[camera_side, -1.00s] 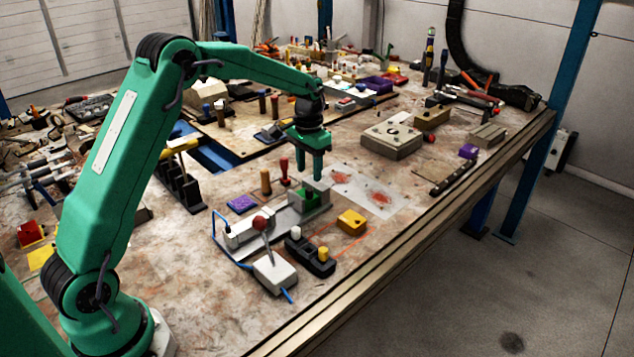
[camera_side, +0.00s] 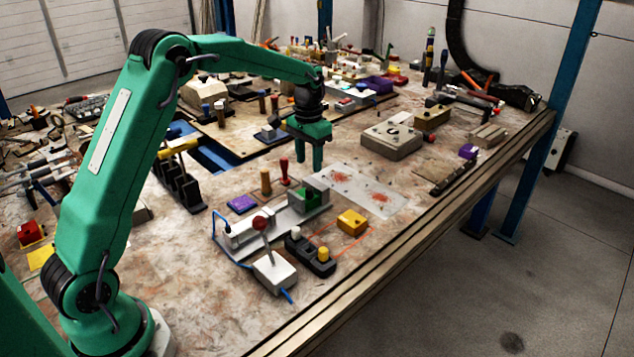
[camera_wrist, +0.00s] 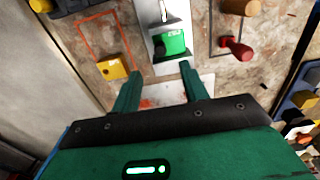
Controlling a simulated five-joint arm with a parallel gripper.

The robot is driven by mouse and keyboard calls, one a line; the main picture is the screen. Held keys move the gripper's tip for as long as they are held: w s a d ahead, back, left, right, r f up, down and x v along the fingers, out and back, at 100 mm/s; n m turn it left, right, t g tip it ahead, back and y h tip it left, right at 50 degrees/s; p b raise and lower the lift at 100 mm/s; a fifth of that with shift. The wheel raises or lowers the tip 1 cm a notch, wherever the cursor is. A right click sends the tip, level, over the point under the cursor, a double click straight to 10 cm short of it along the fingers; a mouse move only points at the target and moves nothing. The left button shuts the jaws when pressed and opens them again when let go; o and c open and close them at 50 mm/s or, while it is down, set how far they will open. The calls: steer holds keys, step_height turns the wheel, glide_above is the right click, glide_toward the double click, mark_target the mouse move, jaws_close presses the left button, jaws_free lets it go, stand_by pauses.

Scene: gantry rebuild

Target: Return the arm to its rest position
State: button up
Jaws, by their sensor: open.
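My gripper (camera_side: 310,160) hangs from my green arm above the workbench, fingers pointing down, just behind and above a grey fixture (camera_side: 280,226). In the wrist view my gripper (camera_wrist: 159,84) shows two green fingers spread apart with nothing between them. A green block (camera_side: 312,196) sits at the right end of the fixture. It also shows beyond my fingertips in the wrist view (camera_wrist: 173,44). My gripper is apart from the block.
Near the fixture are a yellow block (camera_side: 352,222), a joystick box (camera_side: 274,272), a black button box (camera_side: 311,256), a red-handled stamp (camera_side: 284,171) and a stained sheet (camera_side: 390,202). A beige box (camera_side: 392,139) stands right of my gripper. The bench's front right is mostly clear.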

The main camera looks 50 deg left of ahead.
steer(key=s+d+r+t, duration=0.1)
steer(key=s+d+r, duration=0.2)
steer(key=s+r, duration=0.35)
steer(key=s+d+r+t, duration=0.2)
steer(key=s+d+r, duration=0.1)
steer(key=s+r, duration=0.4)
steer(key=s+d+f+t, duration=0.1)
steer(key=s, duration=0.7)
steer(key=s+d+f+t, duration=0.1)
steer(key=s+d, duration=0.1)
steer(key=s, duration=0.7)
steer(key=shift+s+f+t, duration=0.15)
steer(key=shift+f+t, duration=0.15)
steer(key=shift+d, duration=0.1)
